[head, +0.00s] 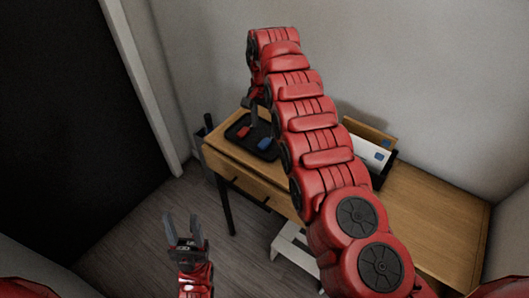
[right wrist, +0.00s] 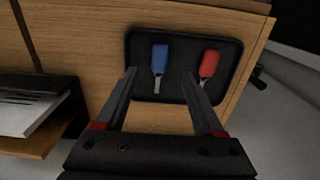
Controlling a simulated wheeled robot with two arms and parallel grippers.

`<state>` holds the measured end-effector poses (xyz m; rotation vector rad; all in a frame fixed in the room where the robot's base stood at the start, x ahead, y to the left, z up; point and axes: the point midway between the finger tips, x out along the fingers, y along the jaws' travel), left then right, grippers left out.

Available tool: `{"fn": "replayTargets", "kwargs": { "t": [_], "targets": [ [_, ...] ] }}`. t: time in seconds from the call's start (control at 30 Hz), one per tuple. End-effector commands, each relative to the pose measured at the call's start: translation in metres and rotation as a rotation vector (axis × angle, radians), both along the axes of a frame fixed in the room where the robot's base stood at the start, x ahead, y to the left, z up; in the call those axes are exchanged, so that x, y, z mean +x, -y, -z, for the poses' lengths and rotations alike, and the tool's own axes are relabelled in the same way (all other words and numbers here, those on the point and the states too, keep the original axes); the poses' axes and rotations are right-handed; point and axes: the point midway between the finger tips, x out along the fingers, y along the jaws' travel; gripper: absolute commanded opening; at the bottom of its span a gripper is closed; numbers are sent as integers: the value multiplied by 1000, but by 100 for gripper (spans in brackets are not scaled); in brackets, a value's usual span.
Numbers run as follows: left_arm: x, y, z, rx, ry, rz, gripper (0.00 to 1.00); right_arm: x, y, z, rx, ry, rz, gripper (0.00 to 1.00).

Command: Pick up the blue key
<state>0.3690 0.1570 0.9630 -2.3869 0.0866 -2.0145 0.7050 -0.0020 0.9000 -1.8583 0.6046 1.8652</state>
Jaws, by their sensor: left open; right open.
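The blue key (head: 265,143) lies in a black tray (head: 237,123) on the wooden desk. In the right wrist view, the blue key (right wrist: 160,55) has a blue head and a grey shaft pointing toward my gripper. A red key (right wrist: 208,64) lies to its right in the same tray (right wrist: 184,47). My right gripper (right wrist: 160,74) is open and empty, pointing at the tray, with the blue key showing between its fingertips. My left gripper (head: 183,222) is open and empty, low in front of the desk and away from the keys.
The desk (head: 430,215) stands against the wall. A dark holder with white papers (head: 370,151) stands at its back, behind my right arm. A white stool-like object (head: 292,245) is in front.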

Motion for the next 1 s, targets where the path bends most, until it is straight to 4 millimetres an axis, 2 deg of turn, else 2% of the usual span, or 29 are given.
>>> {"fn": "replayTargets", "kwargs": {
  "t": [0.33,0.57,0.8,1.0],
  "targets": [
    [0,0,-9,0,2,0,50,0,-1,22,-1,3,-1,70],
    [0,0,-14,0,2,0,50,-1,1,59,-2,0,2,70],
    [0,0,-14,0,2,0,50,0,0,63,0,4,0,70],
    [0,0,-14,0,2,0,50,0,0,63,0,4,0,34]
  ]
}}
